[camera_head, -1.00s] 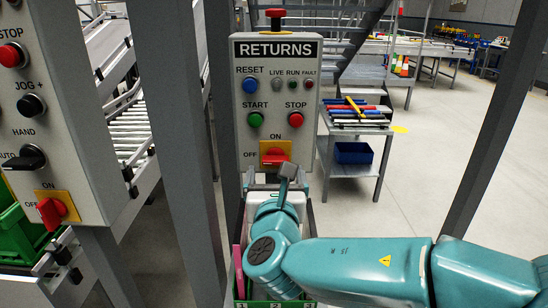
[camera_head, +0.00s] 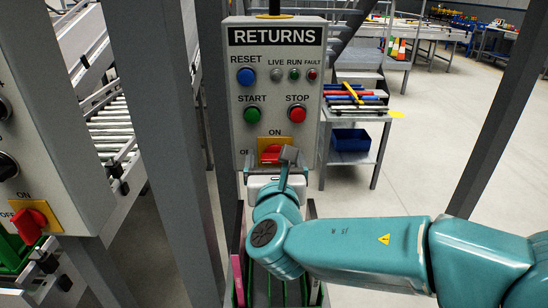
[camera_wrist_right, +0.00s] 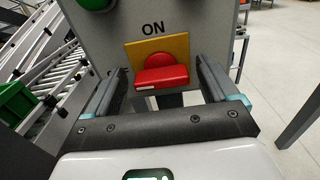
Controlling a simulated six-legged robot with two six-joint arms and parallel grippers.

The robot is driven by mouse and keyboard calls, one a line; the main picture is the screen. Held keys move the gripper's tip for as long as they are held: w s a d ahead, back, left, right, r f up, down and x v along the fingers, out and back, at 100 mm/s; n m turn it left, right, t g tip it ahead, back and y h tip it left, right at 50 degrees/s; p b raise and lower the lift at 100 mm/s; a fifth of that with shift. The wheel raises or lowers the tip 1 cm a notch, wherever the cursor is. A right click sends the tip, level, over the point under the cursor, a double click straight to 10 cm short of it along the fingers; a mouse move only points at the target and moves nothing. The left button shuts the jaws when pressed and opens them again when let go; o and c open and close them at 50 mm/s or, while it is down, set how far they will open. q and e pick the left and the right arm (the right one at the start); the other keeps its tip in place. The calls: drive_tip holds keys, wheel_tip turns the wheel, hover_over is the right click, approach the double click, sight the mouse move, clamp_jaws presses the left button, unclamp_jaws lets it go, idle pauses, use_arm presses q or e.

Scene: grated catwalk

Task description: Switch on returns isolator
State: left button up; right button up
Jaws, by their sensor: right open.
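The grey RETURNS panel (camera_head: 275,90) stands upright in the middle of the head view. Its isolator is a red handle (camera_head: 272,153) on a yellow plate (camera_head: 263,143), with ON above and OFF at the left partly hidden. In the right wrist view the red handle (camera_wrist_right: 162,76) lies roughly level on its yellow plate (camera_wrist_right: 157,49), a white mark at its left end. My right gripper (camera_head: 277,168) is open in front of the isolator. In the wrist view its fingers (camera_wrist_right: 158,88) stand apart on either side of the handle, with visible gaps. My left gripper is out of view.
Another panel (camera_head: 45,150) with its own red isolator (camera_head: 30,224) stands at the left. Grey posts (camera_head: 165,150) rise between the panels. A small table (camera_head: 345,120) with a blue bin (camera_head: 350,140) stands behind right. Floor at the right is clear.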

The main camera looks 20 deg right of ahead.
drive_tip(key=shift+s+r, duration=0.1)
drive_tip(key=shift+s, duration=0.1)
drive_tip(key=shift+c, duration=0.6)
drive_tip(key=c, duration=0.9)
drive_tip(key=shift+c, duration=0.2)
drive_tip(key=shift+b, duration=0.5)
drive_tip(key=m+b, duration=0.5)
drive_tip(key=b, duration=0.1)
drive_tip(key=m+b, duration=0.6)
drive_tip(key=b, duration=0.1)
drive_tip(key=m+b, duration=0.5)
drive_tip(key=b, duration=0.1)
drive_tip(key=shift+d+f+m+b, duration=0.2)
drive_tip(key=shift+f+m+b, duration=0.1)
drive_tip(key=shift+s+m+b, duration=0.1)
drive_tip(key=shift+m+b, duration=0.35)
drive_tip(key=shift+m, duration=0.25)
drive_tip(key=shift+r, duration=0.15)
